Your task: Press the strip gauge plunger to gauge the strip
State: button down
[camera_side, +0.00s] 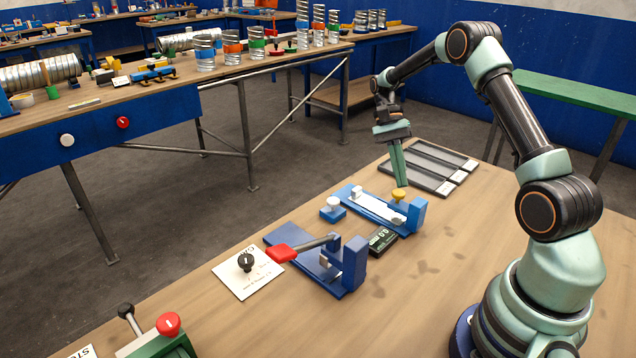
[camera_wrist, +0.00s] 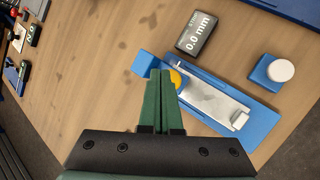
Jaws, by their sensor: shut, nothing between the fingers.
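The strip gauge is a blue fixture (camera_side: 418,211) on the wooden table, also in the wrist view (camera_wrist: 266,119). A pale metal strip (camera_side: 376,207) lies along it, also in the wrist view (camera_wrist: 212,100). Its yellow plunger (camera_side: 398,195) is at the right end, partly hidden by my fingers in the wrist view (camera_wrist: 177,79). My gripper (camera_side: 402,185) is shut and empty, green fingers pointing down, tips directly over or at the plunger; I cannot tell if they touch. It also shows in the wrist view (camera_wrist: 161,73). The gauge display (camera_wrist: 197,34) reads STRIP 0.0 mm.
A blue block with a white button (camera_side: 333,205) stands beside the gauge. A blue fixture with a red-handled lever (camera_side: 281,253) and a white dial card (camera_side: 249,273) are nearer the camera. Grey slotted trays (camera_side: 428,167) lie behind. Bare table is at front centre.

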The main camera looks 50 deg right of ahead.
aim_at(398, 190)
jog(key=shift+f, duration=0.15)
jog(key=shift+d+f, duration=0.1)
jog(key=shift+f, duration=0.2)
jog(key=shift+f, duration=0.75)
dwell(0.9)
jog(key=shift+r, duration=1.2)
jog(key=shift+r, duration=2.55)
